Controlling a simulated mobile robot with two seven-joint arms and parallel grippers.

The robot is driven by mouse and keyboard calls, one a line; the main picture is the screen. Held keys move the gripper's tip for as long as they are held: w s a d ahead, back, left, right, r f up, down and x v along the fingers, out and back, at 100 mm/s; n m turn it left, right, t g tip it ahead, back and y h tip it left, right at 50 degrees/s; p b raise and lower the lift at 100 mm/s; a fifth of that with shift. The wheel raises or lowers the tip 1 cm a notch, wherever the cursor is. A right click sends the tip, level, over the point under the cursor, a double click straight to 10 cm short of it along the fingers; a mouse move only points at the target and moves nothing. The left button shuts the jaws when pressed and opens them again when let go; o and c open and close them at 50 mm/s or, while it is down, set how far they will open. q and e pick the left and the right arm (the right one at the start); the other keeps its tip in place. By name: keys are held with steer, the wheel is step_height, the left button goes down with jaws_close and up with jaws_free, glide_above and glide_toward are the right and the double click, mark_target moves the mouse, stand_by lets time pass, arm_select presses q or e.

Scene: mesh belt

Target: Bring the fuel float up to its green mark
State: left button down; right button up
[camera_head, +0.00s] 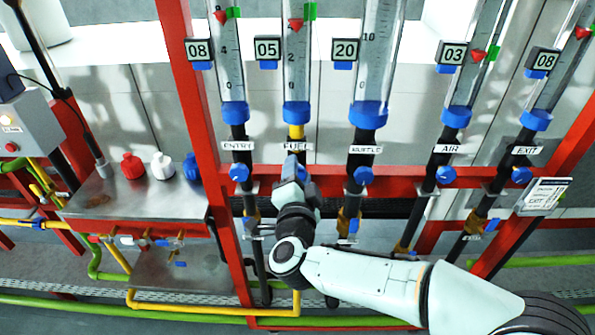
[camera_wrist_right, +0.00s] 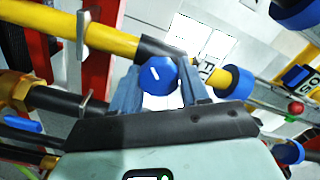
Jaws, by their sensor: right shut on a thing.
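The fuel tube (camera_head: 296,65) is the second clear tube from the left, above the FUEL label (camera_head: 298,146), on a yellow pipe. Its red float (camera_head: 296,24) sits a little below the green mark (camera_head: 310,11). The display (camera_head: 268,49) beside it reads 05. My right gripper (camera_head: 292,172) is at the fuel valve just under the label. In the right wrist view its fingers (camera_wrist_right: 160,88) are shut on the round blue fuel knob (camera_wrist_right: 158,75), one on each side; a white line marks the knob's face. In the head view the gripper mostly hides the knob. My left gripper is not in view.
A red frame bar (camera_head: 400,174) runs behind the knobs.

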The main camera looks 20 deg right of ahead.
stand_by(0.5)
steer(key=o, duration=1)
steer(key=shift+o, duration=0.2)
steer(key=b+v, duration=0.2)
steer(key=v, duration=1.1)
steer(key=shift+s, duration=0.25)
